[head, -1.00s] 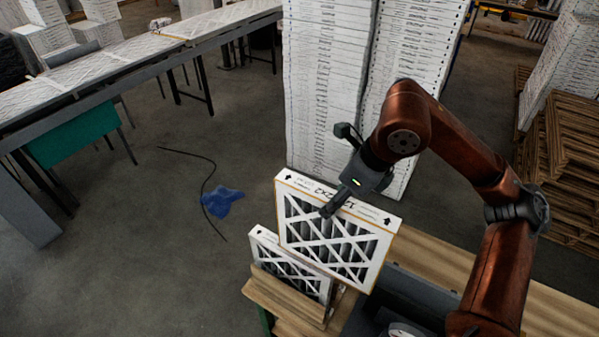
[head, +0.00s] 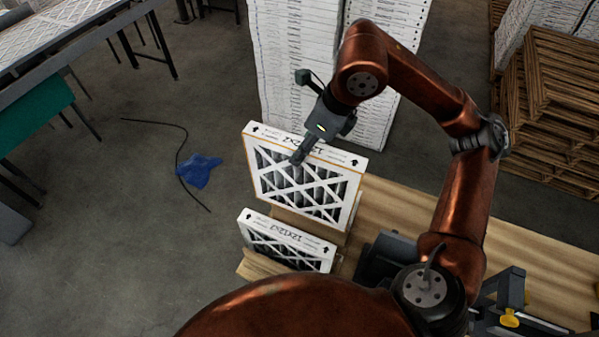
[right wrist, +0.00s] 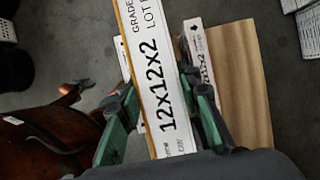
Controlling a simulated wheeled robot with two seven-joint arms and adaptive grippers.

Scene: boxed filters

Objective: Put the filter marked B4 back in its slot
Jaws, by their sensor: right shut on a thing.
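My right gripper (head: 298,157) is shut on the top edge of a white cardboard-framed filter (head: 318,203) and holds it upright. In the right wrist view the green fingers (right wrist: 165,118) sit on either side of this filter's edge (right wrist: 155,70), printed 12x12x2 with a LOT line running out of view. No B4 mark can be read. A second filter (head: 288,241) stands in the wooden rack (head: 255,266), in front of and lower than the held one. It also shows in the right wrist view (right wrist: 200,55). The held filter's lower edge is partly hidden, so I cannot tell whether it touches the rack. My left gripper is not visible.
The wooden bench top (head: 410,208) extends to the right, with dark grey and yellow equipment (head: 510,300) on it. Tall filter stacks (head: 295,70) stand behind. Wooden pallets (head: 550,90) are at the right. A blue cloth (head: 198,171) lies on the floor.

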